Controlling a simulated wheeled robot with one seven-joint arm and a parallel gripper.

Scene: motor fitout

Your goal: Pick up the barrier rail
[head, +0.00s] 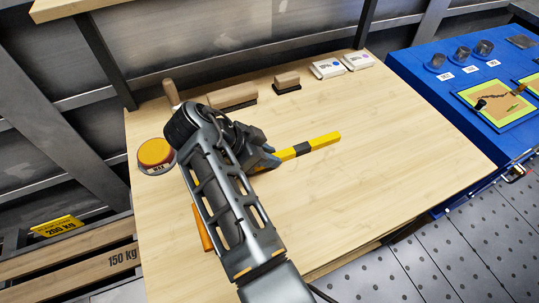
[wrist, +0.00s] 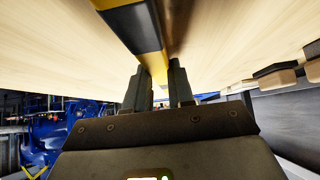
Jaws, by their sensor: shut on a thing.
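The barrier rail (head: 322,141) is a straight bar with yellow and black bands over the light wooden bench. Its right part shows in the head view, and my arm hides part of its left side. My gripper (head: 270,158) is shut on the rail near its middle. In the wrist view the rail (wrist: 148,40) runs from the top edge down between the two fingers of my gripper (wrist: 160,78). I cannot tell whether the rail touches the bench top or is just above it.
The wooden bench (head: 390,180) is clear to the right. Wooden blocks (head: 232,95) and white boxes (head: 328,68) stand along its back. A round orange-topped container (head: 155,153) is at left, and an orange bar (head: 202,228) lies partly behind my arm. A blue table (head: 450,90) adjoins at right.

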